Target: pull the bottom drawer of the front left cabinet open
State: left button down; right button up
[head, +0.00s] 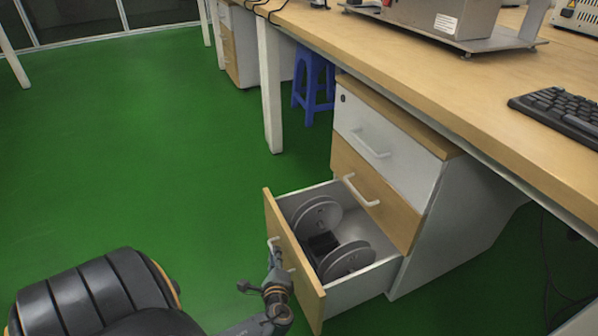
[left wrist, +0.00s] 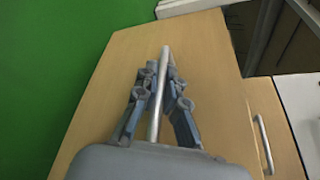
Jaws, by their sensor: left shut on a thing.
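The front left cabinet (head: 385,150) stands under the desk, with a white top drawer and a wood-faced middle drawer, both closed. Its bottom drawer (head: 290,255) is pulled well out, and its inside shows. My left gripper (head: 275,255) is at the outer face of the bottom drawer, shut on its handle. In the left wrist view the fingers (left wrist: 163,88) sit on both sides of the pale bar handle (left wrist: 158,95), in front of the wood drawer front (left wrist: 215,80). My right gripper is in neither view.
Grey reels (head: 347,260) and a dark block lie in the open drawer. A blue stool (head: 313,85) stands behind the desk leg (head: 270,85). A keyboard (head: 560,112) and a metal device (head: 440,15) are on the desk. The green floor left of the drawer is clear.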

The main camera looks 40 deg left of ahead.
pick_arm(q)
jog(key=s+a, duration=0.4)
jog(key=s, duration=0.6)
jog(key=shift+s+a+p, duration=0.3)
jog(key=shift+s+p, duration=0.05)
jog(key=shift+p, duration=0.1)
jog(key=c, duration=1.4)
grip_release()
jog(key=v, duration=0.7)
jog(key=shift+s+d, duration=0.1)
jog(key=shift+d, duration=0.1)
jog(key=shift+s, duration=0.1)
